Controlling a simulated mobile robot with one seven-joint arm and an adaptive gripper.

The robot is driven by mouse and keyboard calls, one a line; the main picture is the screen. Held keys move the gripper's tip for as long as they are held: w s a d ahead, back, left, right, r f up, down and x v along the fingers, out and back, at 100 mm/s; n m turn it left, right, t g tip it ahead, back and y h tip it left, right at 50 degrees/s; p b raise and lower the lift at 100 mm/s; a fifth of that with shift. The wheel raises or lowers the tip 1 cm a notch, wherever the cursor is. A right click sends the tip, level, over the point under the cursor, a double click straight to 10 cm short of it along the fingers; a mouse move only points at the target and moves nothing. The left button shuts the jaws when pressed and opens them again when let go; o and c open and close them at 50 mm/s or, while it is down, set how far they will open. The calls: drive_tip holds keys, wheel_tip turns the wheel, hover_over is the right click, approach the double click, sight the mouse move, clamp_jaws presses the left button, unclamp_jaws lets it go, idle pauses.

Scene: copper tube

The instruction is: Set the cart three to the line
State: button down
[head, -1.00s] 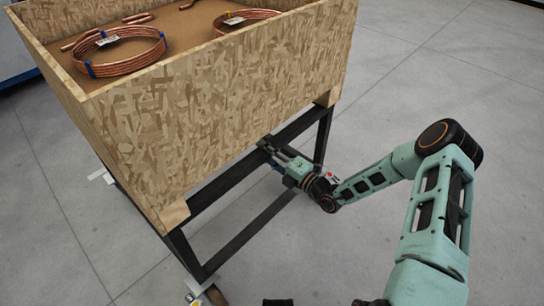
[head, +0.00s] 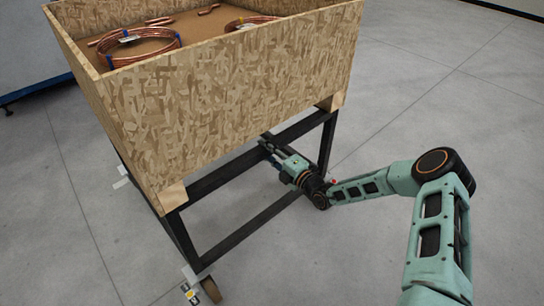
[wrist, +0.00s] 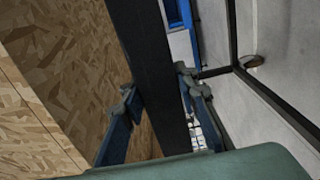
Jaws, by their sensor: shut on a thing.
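The cart is a chipboard box (head: 230,110) on a black metal frame (head: 240,235). My gripper (head: 267,145) reaches in from the right under the box. It is shut on the frame's upper bar (wrist: 158,60); in the wrist view the fingers (wrist: 158,95) sit on either side of that bar. A caster wheel (head: 210,290) shows at the near corner. White tape (head: 188,274) lies on the floor by that wheel, and another white piece (head: 122,183) lies by the left leg. I cannot tell which mark is the line.
Copper tube coils (head: 138,48) lie inside the box. Grey concrete floor (head: 430,90) is open to the right. A pale structure with a blue lower edge (head: 38,90) stands at the far left. The wrist view shows blue parts (wrist: 182,15) beyond the bar.

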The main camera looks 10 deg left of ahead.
drive_tip(key=b+x, duration=0.4)
drive_tip(key=x, duration=0.8)
drive_tip(key=c, duration=1.5)
unclamp_jaws()
drive_tip(key=shift+s+d, duration=0.1)
drive_tip(key=shift+d, duration=0.05)
drive_tip(key=v, duration=1.1)
drive_tip(key=shift+s+d, duration=0.3)
